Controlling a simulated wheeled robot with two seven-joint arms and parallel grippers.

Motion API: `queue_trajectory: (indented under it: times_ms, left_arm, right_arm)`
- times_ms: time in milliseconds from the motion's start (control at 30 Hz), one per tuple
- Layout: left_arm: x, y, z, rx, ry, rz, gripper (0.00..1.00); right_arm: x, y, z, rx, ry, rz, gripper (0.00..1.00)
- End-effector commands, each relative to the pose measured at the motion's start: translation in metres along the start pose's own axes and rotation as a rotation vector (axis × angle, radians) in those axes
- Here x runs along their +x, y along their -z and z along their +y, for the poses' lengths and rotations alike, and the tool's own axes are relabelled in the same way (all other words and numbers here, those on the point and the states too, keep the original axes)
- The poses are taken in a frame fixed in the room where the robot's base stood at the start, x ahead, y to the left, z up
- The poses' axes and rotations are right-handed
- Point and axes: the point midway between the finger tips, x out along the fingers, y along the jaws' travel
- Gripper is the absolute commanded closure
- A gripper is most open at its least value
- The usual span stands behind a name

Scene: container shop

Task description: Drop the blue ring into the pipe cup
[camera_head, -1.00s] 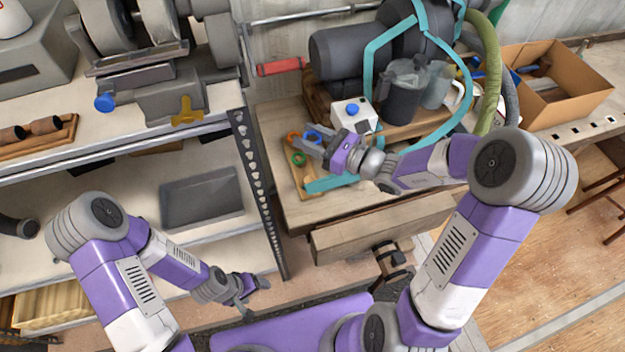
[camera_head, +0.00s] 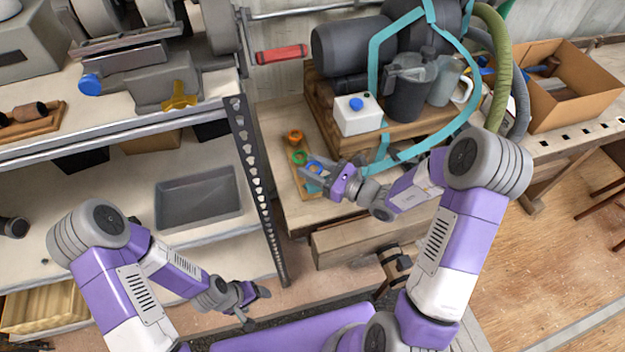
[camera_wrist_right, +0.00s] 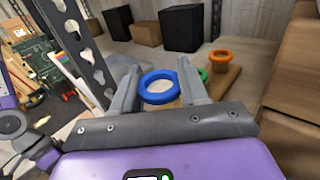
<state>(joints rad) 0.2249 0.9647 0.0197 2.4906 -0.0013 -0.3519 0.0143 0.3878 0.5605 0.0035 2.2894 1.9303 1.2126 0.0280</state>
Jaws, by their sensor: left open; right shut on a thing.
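The blue ring (camera_head: 316,166) is held at my right gripper (camera_head: 309,179), over the front part of a wooden board on the workbench. In the right wrist view the blue ring (camera_wrist_right: 159,87) sits between the two fingers of the right gripper (camera_wrist_right: 158,72), which is shut on it. An orange ring (camera_head: 295,136) and a green ring (camera_head: 299,157) are at the board. In the wrist view the orange ring (camera_wrist_right: 222,57) tops a brown cup-like piece (camera_wrist_right: 221,72); I cannot tell if this is the pipe cup. My left gripper (camera_head: 256,308) is open and empty, low at the left.
A white box with a blue button (camera_head: 358,115) and a dark jug (camera_head: 408,95) stand behind the right gripper. Teal tubing (camera_head: 378,70) arches close by. A perforated shelf post (camera_head: 254,180) stands left of the bench. A cardboard box (camera_head: 575,90) is at right.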

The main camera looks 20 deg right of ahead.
Motion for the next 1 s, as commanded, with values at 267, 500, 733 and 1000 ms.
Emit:
queue_trajectory:
  times_ms: [267, 500, 733, 1000]
  left_arm:
    - [0.015, 0.001, -0.005, 0.0, 0.0, 0.0, 0.25]
    - [0.015, 0.001, -0.005, 0.0, 0.0, 0.0, 0.25]
    - [0.019, 0.001, -0.007, 0.0, 0.0, 0.0, 0.25]
    - [0.018, 0.001, -0.007, 0.0, 0.0, 0.0, 0.25]
  right_arm:
    - [0.0, 0.041, 0.0, 0.004, 0.0, 0.001, 0.98]
    - [0.0, 0.046, 0.0, -0.001, 0.0, 0.0, 0.98]
    - [0.0, 0.051, 0.0, 0.0, 0.0, 0.0, 0.98]
    - [0.0, 0.05, 0.0, 0.0, 0.0, 0.0, 0.31]
